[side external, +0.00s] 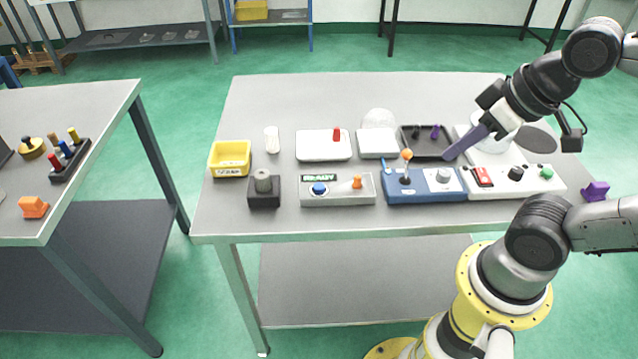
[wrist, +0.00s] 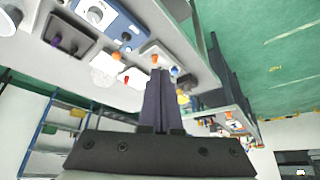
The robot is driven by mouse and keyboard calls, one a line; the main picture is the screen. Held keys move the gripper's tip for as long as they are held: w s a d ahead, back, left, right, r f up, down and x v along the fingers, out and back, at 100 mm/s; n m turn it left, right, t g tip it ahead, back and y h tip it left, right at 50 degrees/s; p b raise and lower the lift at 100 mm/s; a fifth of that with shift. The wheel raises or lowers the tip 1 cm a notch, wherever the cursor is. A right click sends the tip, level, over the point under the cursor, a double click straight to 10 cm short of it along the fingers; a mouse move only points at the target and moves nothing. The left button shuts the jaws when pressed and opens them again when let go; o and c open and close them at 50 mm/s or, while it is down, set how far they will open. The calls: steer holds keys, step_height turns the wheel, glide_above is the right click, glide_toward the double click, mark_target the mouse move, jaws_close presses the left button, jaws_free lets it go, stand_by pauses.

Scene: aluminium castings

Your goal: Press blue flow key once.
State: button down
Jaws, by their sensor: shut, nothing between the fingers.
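The blue key (side external: 319,188) is a round blue button on the left part of a light grey box (side external: 345,192), under a small display reading READY. An orange knob (side external: 357,182) stands on the same box, to its right. In the wrist view the blue key (wrist: 174,71) shows small, just right of my fingertips. My gripper (side external: 448,156) has purple fingers that are shut and empty. It is in the air above the right half of the table, well right of the key. Its fingers also show in the wrist view (wrist: 160,76).
A blue panel (side external: 413,196) with a joystick (side external: 406,165) stands between the grey box and a white panel (side external: 543,188). A dark tray (side external: 427,152) lies behind. A black block with a grey knob (side external: 263,185) is left of the box. Bare table (side external: 300,221) runs in front.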

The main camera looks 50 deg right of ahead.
steer(key=w+a+r+m+t+y, duration=0.1)
steer(key=w+a+r+t, duration=0.15)
steer(key=w, duration=0.25)
steer(key=w+a+r+m+t+y, duration=0.1)
steer(key=w+a+r+t+y, duration=0.15)
steer(key=w+r, duration=0.2)
steer(key=m+g+h, duration=0.2)
steer(key=m+h, duration=0.3)
steer(key=m, duration=0.4)
glide_above(321, 189)
step_height(321, 189, down, 14)
steer(key=shift+s+r, duration=0.1)
steer(key=shift+r, duration=0.05)
steer(key=shift+f, duration=4.35)
